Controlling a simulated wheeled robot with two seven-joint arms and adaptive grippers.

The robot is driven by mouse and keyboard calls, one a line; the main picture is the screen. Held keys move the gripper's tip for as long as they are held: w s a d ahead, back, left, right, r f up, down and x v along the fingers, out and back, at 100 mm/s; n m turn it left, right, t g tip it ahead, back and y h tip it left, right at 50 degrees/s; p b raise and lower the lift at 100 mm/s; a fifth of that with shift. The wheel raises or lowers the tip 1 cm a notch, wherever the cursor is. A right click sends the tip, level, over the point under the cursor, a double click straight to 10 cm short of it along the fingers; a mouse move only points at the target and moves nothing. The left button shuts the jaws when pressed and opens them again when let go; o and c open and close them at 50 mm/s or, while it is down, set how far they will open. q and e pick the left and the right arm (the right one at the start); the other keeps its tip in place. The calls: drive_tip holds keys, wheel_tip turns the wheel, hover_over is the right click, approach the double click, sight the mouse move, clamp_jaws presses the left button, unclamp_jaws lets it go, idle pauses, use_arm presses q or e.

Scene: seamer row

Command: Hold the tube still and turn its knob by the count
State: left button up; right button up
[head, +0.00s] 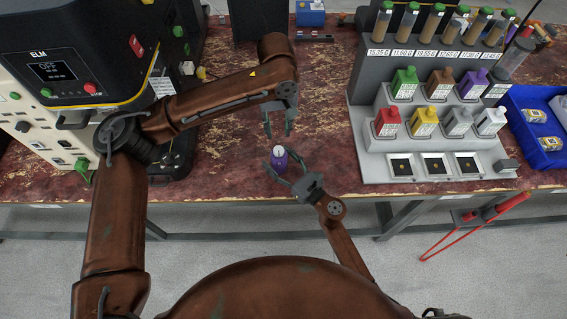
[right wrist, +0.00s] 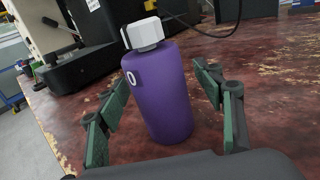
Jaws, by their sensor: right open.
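The purple tube (right wrist: 158,92) stands upright on the table near its front edge, with a white faceted knob (right wrist: 143,33) on top and a white "0" on its side. In the head view the tube (head: 281,163) is small, its white knob facing up. My right gripper (head: 282,168) is open, its fingers on either side of the tube; in the right wrist view there are gaps between the green finger pads and the tube. My left gripper (head: 279,134) is open and empty, pointing down just beyond and above the tube. Neither gripper visibly holds anything.
A grey rack (head: 366,160) with coloured bottles and capped vials stands to the right on the red-brown table (head: 225,150). A blue bin (head: 530,125) is at the far right. A dark machine (head: 90,50) with a display reading OFF stands left. The table around the tube is clear.

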sight(279, 150)
use_arm(q)
drive_tip(key=shift+o, duration=0.4)
use_arm(e)
drive_tip(key=c, duration=1.3)
use_arm(q)
drive_tip(key=o, duration=0.3)
drive_tip(key=shift+r+m, duration=0.35)
drive_tip(key=shift+m, duration=0.25)
use_arm(e)
drive_tip(key=shift+c, duration=0.2)
use_arm(q)
wheel_tip(279, 150, down, 10)
drive_tip(key=m, duration=0.3)
drive_tip(key=shift+s+f, duration=0.1)
drive_tip(key=shift+f, duration=0.1)
drive_tip(key=shift+c, duration=0.5)
clamp_jaws()
